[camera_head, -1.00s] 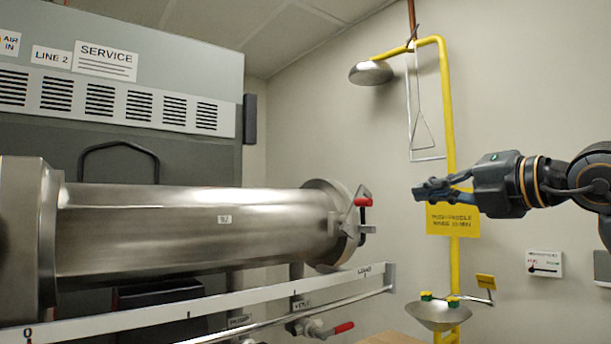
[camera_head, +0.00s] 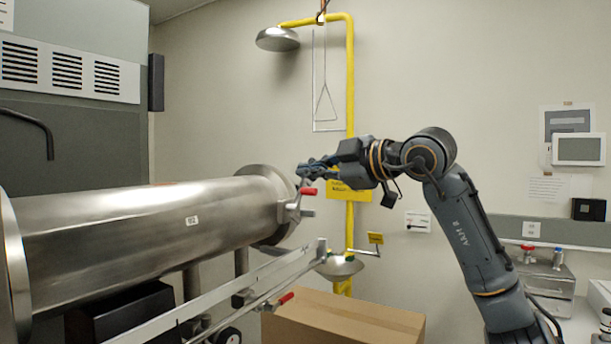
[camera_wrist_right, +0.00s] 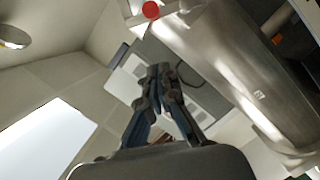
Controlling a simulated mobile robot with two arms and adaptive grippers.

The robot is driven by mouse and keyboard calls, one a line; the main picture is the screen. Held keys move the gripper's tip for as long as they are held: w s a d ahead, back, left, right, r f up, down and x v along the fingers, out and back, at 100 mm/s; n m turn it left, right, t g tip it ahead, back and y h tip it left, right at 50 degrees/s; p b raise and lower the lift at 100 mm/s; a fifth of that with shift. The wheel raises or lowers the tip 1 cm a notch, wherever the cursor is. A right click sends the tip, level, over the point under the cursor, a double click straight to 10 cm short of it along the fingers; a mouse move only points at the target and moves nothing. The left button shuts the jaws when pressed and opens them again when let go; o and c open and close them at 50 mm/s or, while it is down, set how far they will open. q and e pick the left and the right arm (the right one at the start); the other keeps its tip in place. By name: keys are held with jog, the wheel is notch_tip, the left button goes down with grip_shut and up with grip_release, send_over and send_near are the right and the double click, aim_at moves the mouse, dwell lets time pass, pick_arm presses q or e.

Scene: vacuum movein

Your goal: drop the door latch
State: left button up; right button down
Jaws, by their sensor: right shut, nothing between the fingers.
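The door latch (camera_head: 308,191) has a red grip and metal arm. It sits at the right end of the steel cylinder (camera_head: 150,222), on the round end door (camera_head: 268,196). My right gripper (camera_head: 302,170) comes in from the right, its fingers pointing left. It shows just above the red grip in the head view; whether it touches the latch I cannot tell. In the right wrist view its fingers (camera_wrist_right: 160,78) are together and empty, and the red grip (camera_wrist_right: 150,9) shows at the top, apart from the fingertips. My left gripper is not in view.
A yellow safety shower pipe (camera_head: 350,100) with an eyewash bowl (camera_head: 340,267) stands behind the gripper. A white rail (camera_head: 215,295) runs below the cylinder. A cardboard box (camera_head: 345,318) stands at the lower middle. A bench with small items (camera_head: 540,270) is at the right.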

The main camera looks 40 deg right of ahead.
aim_at(308, 181)
jog(key=w+d+f, duration=0.2)
jog(key=w, duration=0.1)
jog(key=shift+w+d+f, duration=0.2)
jog(key=shift+d+f, duration=0.05)
jog(key=shift+d, duration=0.3)
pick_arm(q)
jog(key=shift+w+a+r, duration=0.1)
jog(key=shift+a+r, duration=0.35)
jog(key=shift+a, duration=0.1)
pick_arm(e)
jog(key=shift+w+a, duration=0.15)
jog(key=shift+a, duration=0.1)
jog(key=shift+d, duration=0.15)
